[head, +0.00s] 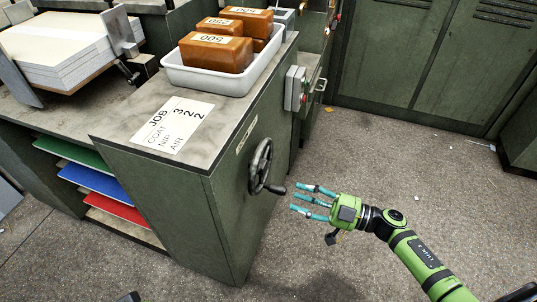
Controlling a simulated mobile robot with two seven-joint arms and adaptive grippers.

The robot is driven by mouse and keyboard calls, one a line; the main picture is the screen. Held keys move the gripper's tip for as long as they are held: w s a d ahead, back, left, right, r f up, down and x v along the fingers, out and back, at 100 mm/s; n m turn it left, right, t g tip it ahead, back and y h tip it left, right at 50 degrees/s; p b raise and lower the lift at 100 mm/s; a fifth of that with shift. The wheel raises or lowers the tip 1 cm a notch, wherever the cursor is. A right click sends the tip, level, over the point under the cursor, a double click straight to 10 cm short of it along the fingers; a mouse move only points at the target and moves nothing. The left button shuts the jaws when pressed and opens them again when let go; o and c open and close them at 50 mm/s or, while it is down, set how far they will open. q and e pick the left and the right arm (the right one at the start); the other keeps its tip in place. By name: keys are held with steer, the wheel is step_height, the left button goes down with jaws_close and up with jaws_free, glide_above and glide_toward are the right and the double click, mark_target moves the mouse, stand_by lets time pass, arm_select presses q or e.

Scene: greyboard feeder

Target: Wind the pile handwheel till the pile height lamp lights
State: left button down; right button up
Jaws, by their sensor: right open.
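The handwheel (261,166) is a dark spoked wheel on the right side face of the green cabinet (172,212). Its crank handle (276,189) sticks out to the right at the wheel's lower edge. My right gripper (308,199) is green with teal fingers. It is open and empty, just right of the crank handle, with its fingers pointing left toward it and a small gap between. The pile height lamp cannot be made out for certain. My left gripper is not in view.
A grey switch box (294,88) with a red button is on the side face. A board stack (58,45) is at upper left. Floor (385,165) around my arm is clear.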

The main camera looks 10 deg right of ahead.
mark_target(280, 191)
steer(key=shift+g+h, duration=0.3)
steer(key=shift+g, duration=0.1)
steer(key=w+a, duration=0.2)
steer(key=w+a+f+b, duration=0.1)
steer(key=a, duration=0.1)
steer(key=shift+w, duration=0.35)
steer(key=shift+w+a, duration=0.3)
steer(key=shift+a, duration=0.05)
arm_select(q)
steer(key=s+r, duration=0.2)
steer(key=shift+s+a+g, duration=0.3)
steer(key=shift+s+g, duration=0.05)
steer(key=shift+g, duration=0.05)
arm_select(e)
steer(key=shift+c, duration=0.4)
jaws_close()
